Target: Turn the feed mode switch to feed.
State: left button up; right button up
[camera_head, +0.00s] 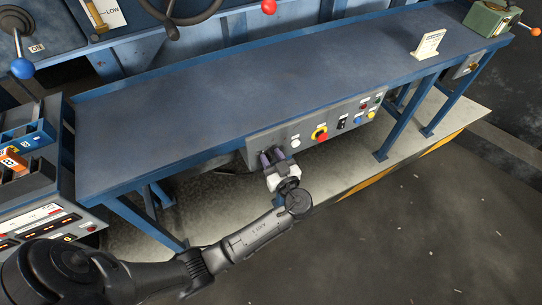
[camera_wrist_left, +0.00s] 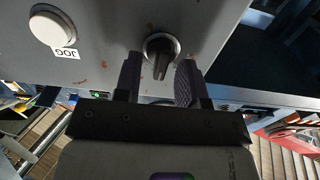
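The feed mode switch appears to be the black rotary knob (camera_wrist_left: 160,58) on the grey control panel (camera_wrist_left: 105,25) in the left wrist view. Its raised grip points toward my gripper. My left gripper (camera_wrist_left: 160,72) is open, with one dark ribbed finger on each side of the knob. The right finger looks closer to it; I cannot tell whether either touches. In the head view my left gripper (camera_head: 271,158) is at the left end of the panel (camera_head: 305,134), under the blue bench's front edge, and hides the knob. My right gripper is not in view.
A white button (camera_wrist_left: 52,30) labelled JOG is beside the knob. A red-and-yellow button (camera_head: 320,134) and several smaller controls continue along the panel. The blue bench top (camera_head: 240,72) overhangs it. A lever with a blue ball (camera_head: 22,68) stands at the left. Floor in front is clear.

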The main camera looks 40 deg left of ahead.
pick_arm(q)
jog(key=shift+w+a, duration=0.1)
jog(key=shift+a, duration=0.15)
jog(key=c, duration=0.6)
jog(key=shift+o, duration=0.2)
